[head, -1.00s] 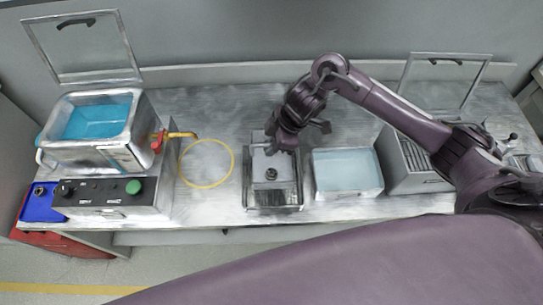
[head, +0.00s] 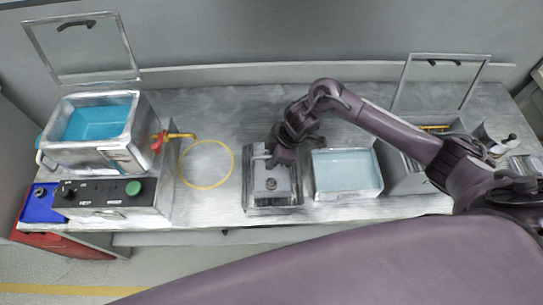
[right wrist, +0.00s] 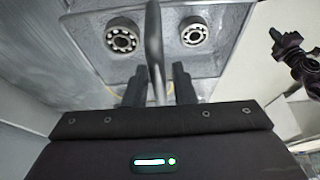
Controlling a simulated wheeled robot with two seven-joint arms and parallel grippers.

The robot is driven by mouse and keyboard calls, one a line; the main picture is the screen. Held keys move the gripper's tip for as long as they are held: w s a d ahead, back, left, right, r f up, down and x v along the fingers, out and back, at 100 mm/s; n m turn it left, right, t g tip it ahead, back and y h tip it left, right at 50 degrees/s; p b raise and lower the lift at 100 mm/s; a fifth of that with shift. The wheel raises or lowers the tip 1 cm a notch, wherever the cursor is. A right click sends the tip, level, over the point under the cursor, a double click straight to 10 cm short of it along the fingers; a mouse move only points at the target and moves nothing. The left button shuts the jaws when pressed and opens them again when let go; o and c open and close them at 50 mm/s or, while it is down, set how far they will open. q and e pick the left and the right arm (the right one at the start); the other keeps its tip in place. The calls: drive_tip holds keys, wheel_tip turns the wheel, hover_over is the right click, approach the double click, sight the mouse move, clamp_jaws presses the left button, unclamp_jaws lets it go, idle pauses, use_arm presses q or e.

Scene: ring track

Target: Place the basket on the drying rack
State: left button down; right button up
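The basket (head: 283,178) is a small grey metal box standing in a shallow metal tray (head: 272,208) at the middle of the bench. In the right wrist view its floor (right wrist: 174,62) holds two bearing rings, and its upright handle rises between my fingers. My right gripper (right wrist: 160,88) is at the handle, with a finger on each side and narrow gaps showing, so it looks open. My left gripper is not in the head view; a dark purple arm end (right wrist: 298,60) at the right of the wrist view may be it. I cannot tell which fixture is the drying rack.
A tub of pale liquid (head: 347,196) stands just right of the tray. Beyond it is a slotted metal box (head: 402,178) with a raised lid, partly behind my arm. A blue bath (head: 128,140) and a yellow ring (head: 207,186) are at left.

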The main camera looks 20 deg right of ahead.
drive_tip(key=shift+o, duration=0.6)
drive_tip(key=shift+r, duration=0.1)
drive_tip(key=shift+r, duration=0.2)
drive_tip(key=v, duration=1.1)
drive_tip(key=shift+r, duration=0.4)
drive_tip(key=shift+s+d+f, duration=0.1)
drive_tip(key=shift+s+d, duration=0.05)
drive_tip(key=shift+s, duration=0.05)
